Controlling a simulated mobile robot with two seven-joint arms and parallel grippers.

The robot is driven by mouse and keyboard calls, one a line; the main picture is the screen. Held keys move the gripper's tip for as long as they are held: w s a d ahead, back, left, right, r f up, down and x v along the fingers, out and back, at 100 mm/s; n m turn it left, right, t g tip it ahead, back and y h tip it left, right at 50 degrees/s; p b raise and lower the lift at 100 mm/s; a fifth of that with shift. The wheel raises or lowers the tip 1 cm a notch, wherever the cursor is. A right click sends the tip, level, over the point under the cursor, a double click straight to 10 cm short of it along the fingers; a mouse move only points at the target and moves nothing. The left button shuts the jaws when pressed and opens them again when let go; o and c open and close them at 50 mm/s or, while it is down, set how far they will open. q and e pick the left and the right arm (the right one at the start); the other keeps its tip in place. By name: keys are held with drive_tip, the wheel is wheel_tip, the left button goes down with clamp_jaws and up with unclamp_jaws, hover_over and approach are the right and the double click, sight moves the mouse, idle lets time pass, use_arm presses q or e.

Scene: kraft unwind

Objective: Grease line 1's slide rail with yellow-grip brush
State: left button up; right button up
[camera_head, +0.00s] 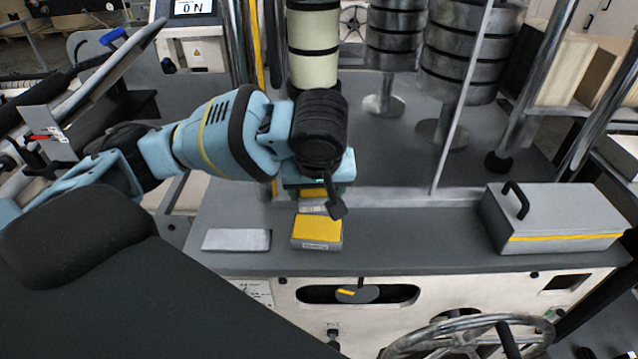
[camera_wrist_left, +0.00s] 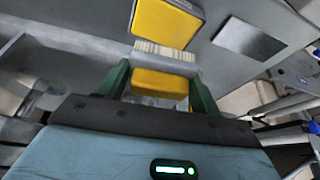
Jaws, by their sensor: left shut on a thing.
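My left gripper (camera_head: 316,188) is over the grey bench top, shut on the yellow-grip brush (camera_head: 313,193). In the left wrist view the brush's yellow grip (camera_wrist_left: 160,83) sits between the two green fingers, with its pale bristles (camera_wrist_left: 165,50) pointing away from the gripper. The bristle end is right beside a yellow-topped block (camera_head: 318,229) with a small label, too small to read. I cannot tell whether they touch. The block also shows in the left wrist view (camera_wrist_left: 168,20). I cannot pick out line 1's slide rail with certainty. My right gripper is not in view.
A pale flat plate (camera_head: 236,240) lies on the bench left of the block. A grey case with a yellow stripe (camera_head: 555,222) stands at the right. Rolls (camera_head: 315,45) and upright posts rise behind. A handwheel (camera_head: 465,338) is below the front edge. Bench between block and case is clear.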

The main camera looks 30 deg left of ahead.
sight(317, 221)
use_arm(q)
drive_tip(key=shift+w+f, duration=0.1)
drive_tip(key=shift+f, duration=2.7)
drive_tip(key=shift+f, duration=0.6)
drive_tip(key=shift+r, duration=0.1)
drive_tip(key=shift+r, duration=3.5)
drive_tip(key=d+m, duration=0.1)
drive_tip(key=m, duration=0.1)
drive_tip(key=d+f+m+h, duration=0.1)
drive_tip(key=shift+w+d+f+m+h, duration=0.1)
drive_tip(key=shift+f+m+h, duration=0.05)
drive_tip(key=shift+m+h, duration=0.2)
drive_tip(key=shift+d+f+m+t+h, duration=0.25)
drive_tip(key=shift+d+m, duration=0.25)
drive_tip(key=shift+m, duration=0.4)
drive_tip(key=shift+d+f+m+t+h, duration=0.15)
drive_tip(key=shift+d+m+h, duration=0.25)
drive_tip(key=shift+m, duration=0.45)
drive_tip(key=shift+d, duration=0.1)
